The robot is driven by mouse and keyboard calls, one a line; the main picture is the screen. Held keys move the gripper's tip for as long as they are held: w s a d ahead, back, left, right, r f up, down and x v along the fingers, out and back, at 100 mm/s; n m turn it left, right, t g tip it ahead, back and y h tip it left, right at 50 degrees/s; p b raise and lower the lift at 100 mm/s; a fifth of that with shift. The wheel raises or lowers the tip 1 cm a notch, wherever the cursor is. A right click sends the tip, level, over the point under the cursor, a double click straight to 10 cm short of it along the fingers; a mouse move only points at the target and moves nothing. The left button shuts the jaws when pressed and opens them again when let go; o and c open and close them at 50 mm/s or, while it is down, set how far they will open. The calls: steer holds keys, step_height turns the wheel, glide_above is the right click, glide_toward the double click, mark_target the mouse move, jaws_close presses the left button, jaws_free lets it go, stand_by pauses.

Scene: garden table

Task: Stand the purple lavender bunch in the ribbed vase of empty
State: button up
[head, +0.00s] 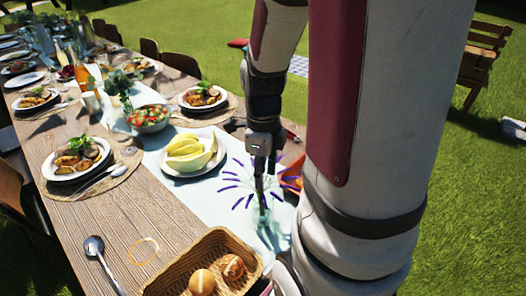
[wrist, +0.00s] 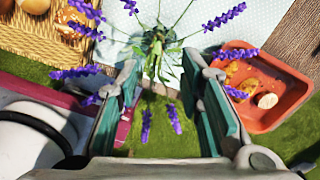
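The purple lavender bunch (head: 236,187) fans out near the table's right edge in the head view. Its stems run down to a clear, greenish glass vase (head: 268,232) and appear to stand in it; ribs on the glass are hard to make out. In the wrist view the lavender (wrist: 158,45) spreads around a green stem cluster just beyond the fingertips. My gripper (wrist: 160,75) is open, its two teal-padded fingers wide apart, with nothing clamped between them. In the head view my gripper (head: 262,178) points down above the vase, among the flower heads.
A wicker basket with bread (head: 205,265) stands close to the vase. An orange-red tray with food (wrist: 262,85) lies on the other side. A plate of bananas (head: 190,155), a salad bowl (head: 148,118) and laid plates fill the table beyond. Lawn borders the table edge.

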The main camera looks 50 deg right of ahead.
step_height(320, 180, up, 10)
stand_by(0.4)
steer(key=shift+a+r, duration=0.1)
stand_by(0.6)
steer(key=s+a+r+n+t+p, duration=0.1)
steer(key=s+a+r+n, duration=0.2)
steer(key=n, duration=0.7)
steer(key=s+a+r+n+t+p, duration=0.1)
steer(key=s+a+r+n, duration=0.2)
steer(key=a+n, duration=0.4)
steer(key=s+a+r+n+t+p, duration=0.2)
steer(key=s+a+r+n, duration=0.1)
steer(key=n, duration=1.1)
steer(key=shift+a+r, duration=0.5)
steer(key=shift+a, duration=0.8)
